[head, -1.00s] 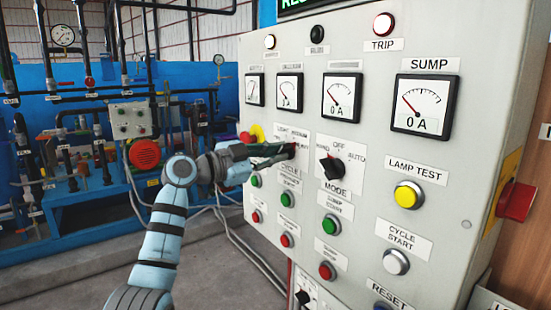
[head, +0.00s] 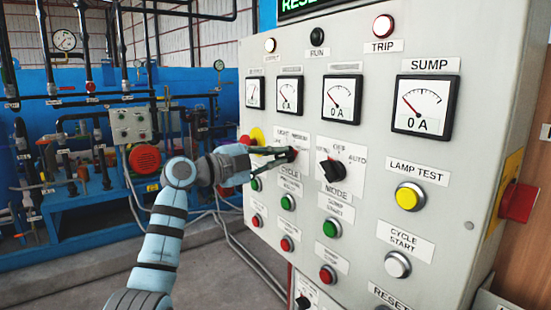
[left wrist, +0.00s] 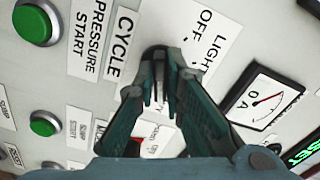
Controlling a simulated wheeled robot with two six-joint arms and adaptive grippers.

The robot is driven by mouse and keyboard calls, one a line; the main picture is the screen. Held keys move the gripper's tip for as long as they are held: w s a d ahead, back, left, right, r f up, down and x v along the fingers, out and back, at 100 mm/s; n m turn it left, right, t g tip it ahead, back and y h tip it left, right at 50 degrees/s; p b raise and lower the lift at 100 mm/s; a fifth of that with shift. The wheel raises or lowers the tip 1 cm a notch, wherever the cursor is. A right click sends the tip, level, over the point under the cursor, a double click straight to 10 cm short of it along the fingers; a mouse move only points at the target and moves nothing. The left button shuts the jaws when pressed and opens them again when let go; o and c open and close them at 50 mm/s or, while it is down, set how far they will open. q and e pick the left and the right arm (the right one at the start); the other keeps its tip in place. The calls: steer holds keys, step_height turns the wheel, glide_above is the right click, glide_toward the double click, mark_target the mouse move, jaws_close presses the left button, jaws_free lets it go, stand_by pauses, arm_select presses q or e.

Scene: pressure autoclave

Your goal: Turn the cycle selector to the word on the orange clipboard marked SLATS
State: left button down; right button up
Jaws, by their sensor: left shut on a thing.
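The cycle selector is a dark knob (left wrist: 158,54) on a white plate above the CYCLE label (head: 290,171). The plate (head: 292,136) reads LIGHT and a partly covered word in the head view; OFF and LIGHT show in the left wrist view. My left gripper (head: 294,154) reaches in from the left and is shut on this knob. In the left wrist view the fingers (left wrist: 158,88) close around the knob and hide most of it, so its pointer direction is unclear. The orange clipboard marked SLATS is not in view. My right gripper is not in view.
The MODE selector (head: 330,170) stands just right of my left gripper. Green, red, yellow and white buttons fill the panel below and right, including LAMP TEST (head: 410,196). Gauges (head: 342,98) sit above. A red handle (head: 518,202) juts from the panel's right side.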

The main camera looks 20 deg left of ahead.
arm_select(q)
steer(key=shift+f, duration=0.15)
steer(key=c, duration=1.7)
jaws_free()
steer(key=v, duration=1.2)
steer(key=shift+d, duration=0.1)
